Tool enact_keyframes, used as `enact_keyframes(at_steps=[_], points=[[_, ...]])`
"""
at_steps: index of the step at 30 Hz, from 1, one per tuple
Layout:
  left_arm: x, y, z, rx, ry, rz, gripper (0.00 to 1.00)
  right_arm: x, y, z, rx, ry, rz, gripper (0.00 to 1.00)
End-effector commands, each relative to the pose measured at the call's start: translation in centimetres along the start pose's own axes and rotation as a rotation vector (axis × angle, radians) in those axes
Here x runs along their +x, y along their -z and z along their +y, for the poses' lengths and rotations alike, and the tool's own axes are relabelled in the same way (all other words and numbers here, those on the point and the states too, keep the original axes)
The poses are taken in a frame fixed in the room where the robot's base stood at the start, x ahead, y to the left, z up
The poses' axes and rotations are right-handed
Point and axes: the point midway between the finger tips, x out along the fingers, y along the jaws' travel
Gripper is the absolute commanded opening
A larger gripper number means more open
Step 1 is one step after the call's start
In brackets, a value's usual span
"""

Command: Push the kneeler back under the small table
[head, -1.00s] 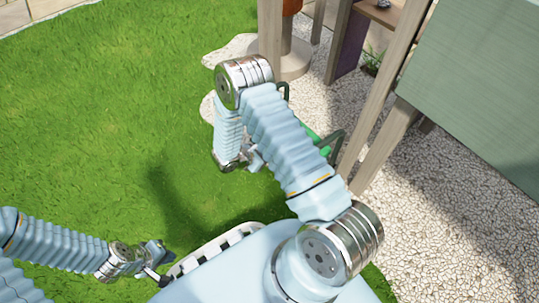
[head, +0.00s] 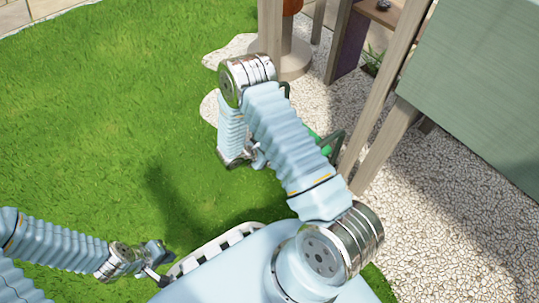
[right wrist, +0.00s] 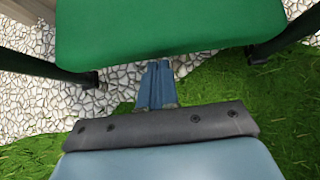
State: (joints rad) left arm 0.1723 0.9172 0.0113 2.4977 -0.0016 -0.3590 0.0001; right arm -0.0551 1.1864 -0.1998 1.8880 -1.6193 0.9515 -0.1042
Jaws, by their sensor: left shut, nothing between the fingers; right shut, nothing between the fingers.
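The kneeler has a green pad, which fills the top of the right wrist view (right wrist: 180,25), and dark green legs at either side. In the head view my right arm hides most of it; a bit of green and a dark handle (head: 336,146) show beside wooden posts. My right gripper (right wrist: 157,68) is shut and empty, its blue fingertips at the pad's near edge; I cannot tell whether they touch. My left gripper (head: 161,270) is shut and empty, low over the grass. Wooden legs (head: 385,120) stand past the kneeler; which belong to the small table is unclear.
A large grey-green panel (head: 480,90) on wooden supports fills the upper right. Pale gravel (head: 440,225) lies right; open grass (head: 100,110) lies left.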

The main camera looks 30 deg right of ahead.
Motion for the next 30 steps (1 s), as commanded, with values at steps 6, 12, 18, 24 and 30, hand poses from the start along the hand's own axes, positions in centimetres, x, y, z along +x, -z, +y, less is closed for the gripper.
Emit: enact_keyframes(at_steps=[6,12,18,24,30], points=[[0.1,0.0,0.0,0.000,0.000,0.000,0.00,1.2,-1.3,-0.1,0.005,0.004,-0.012,0.00],[0.1,0.0,0.0,0.000,0.000,0.000,0.00,1.9,-2.1,-0.1,0.006,0.006,-0.014,0.00],[0.1,0.0,0.0,0.000,0.000,0.000,0.00,2.6,-2.7,-0.2,0.005,0.006,-0.013,0.00],[0.1,0.0,0.0,0.000,0.000,0.000,0.00,3.4,-3.5,-0.2,0.005,0.006,-0.014,0.00],[0.1,0.0,0.0,0.000,0.000,0.000,0.00,4.1,-4.2,-0.2,0.005,0.007,-0.013,0.00]])
